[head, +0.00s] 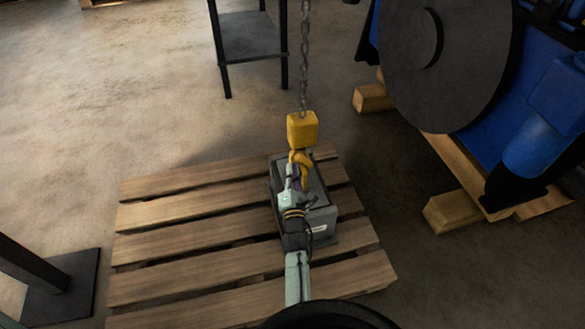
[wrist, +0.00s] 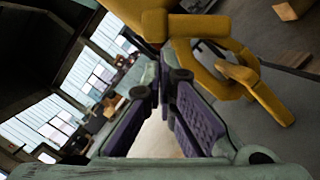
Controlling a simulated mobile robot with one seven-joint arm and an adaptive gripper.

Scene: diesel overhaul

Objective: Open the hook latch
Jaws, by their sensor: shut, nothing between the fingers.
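A yellow hook block (head: 302,128) hangs from a chain, with the yellow hook (head: 301,157) below it. In the wrist view the yellow hook (wrist: 205,78) fills the upper right. A short yellow bar (wrist: 238,73) crosses its opening and looks like the latch; I cannot tell for sure if it is closed. My gripper (head: 296,172) is right at the hook in the head view and covers part of it. In the wrist view my gripper (wrist: 166,78) has its purple-padded fingers shut and empty, their tips just left of the hook. Contact cannot be told.
A grey box (head: 318,222) stands on a wooden pallet (head: 180,250) under the hook. The chain (head: 304,60) runs up from the block. A blue engine with a dark wheel (head: 445,60) stands at the right on timbers. A dark stand (head: 250,40) is behind.

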